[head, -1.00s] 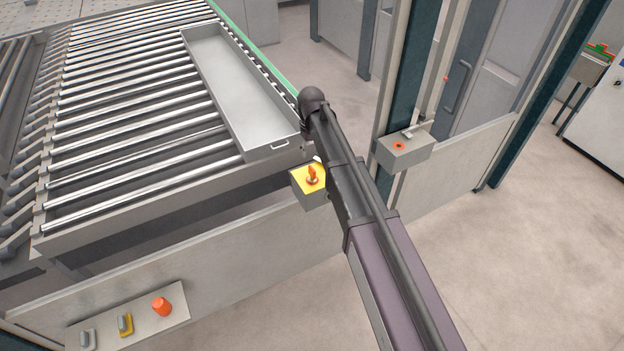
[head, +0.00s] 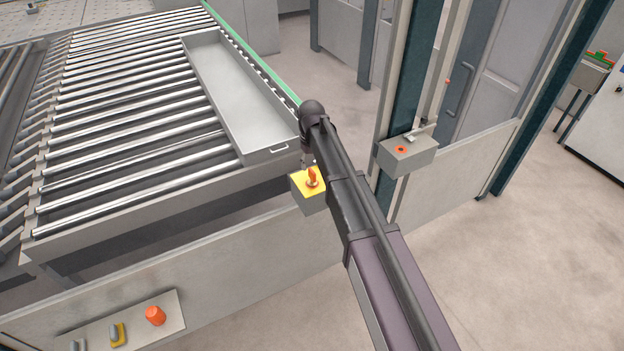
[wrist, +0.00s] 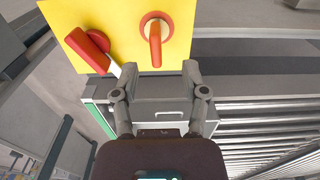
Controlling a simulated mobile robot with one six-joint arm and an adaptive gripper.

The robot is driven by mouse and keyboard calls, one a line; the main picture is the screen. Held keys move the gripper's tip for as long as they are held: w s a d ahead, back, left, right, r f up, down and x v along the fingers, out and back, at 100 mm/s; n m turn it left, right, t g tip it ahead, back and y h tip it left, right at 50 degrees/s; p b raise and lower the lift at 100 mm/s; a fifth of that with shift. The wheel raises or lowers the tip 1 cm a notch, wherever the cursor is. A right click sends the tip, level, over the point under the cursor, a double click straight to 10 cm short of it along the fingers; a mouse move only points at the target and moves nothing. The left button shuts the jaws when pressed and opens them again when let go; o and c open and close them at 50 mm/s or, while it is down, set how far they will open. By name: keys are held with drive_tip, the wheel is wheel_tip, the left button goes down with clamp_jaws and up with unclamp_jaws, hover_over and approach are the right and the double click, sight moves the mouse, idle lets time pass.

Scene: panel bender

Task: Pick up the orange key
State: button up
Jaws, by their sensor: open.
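The orange key (head: 312,177) stands in a round orange-red socket on the yellow face of a small grey box (head: 316,204), beside the roller table. In the wrist view the key (wrist: 155,46) shows on the yellow panel (wrist: 119,18), at the top of the picture. A red handle with a white end (wrist: 90,50) is to its left. My gripper (wrist: 158,70) is open, one finger on each side of the key's lower end in the picture. I cannot tell whether the fingers touch the key. In the head view my arm hides most of the gripper.
A roller table (head: 130,115) carries a long metal tray (head: 240,95). A grey box with an orange button (head: 408,155) is mounted right of my arm. Floor is open at right.

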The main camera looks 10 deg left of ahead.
sight(312, 171)
drive_tip(key=shift+f, duration=0.1)
drive_tip(key=shift+w+d+f+b, duration=0.1)
drive_tip(key=shift+f+b, duration=1.2)
drive_tip(key=shift+b, duration=0.05)
drive_tip(key=shift+w+f+b, duration=0.1)
drive_tip(key=shift+f+b, duration=1.15)
drive_tip(key=shift+b, duration=0.05)
clamp_jaws()
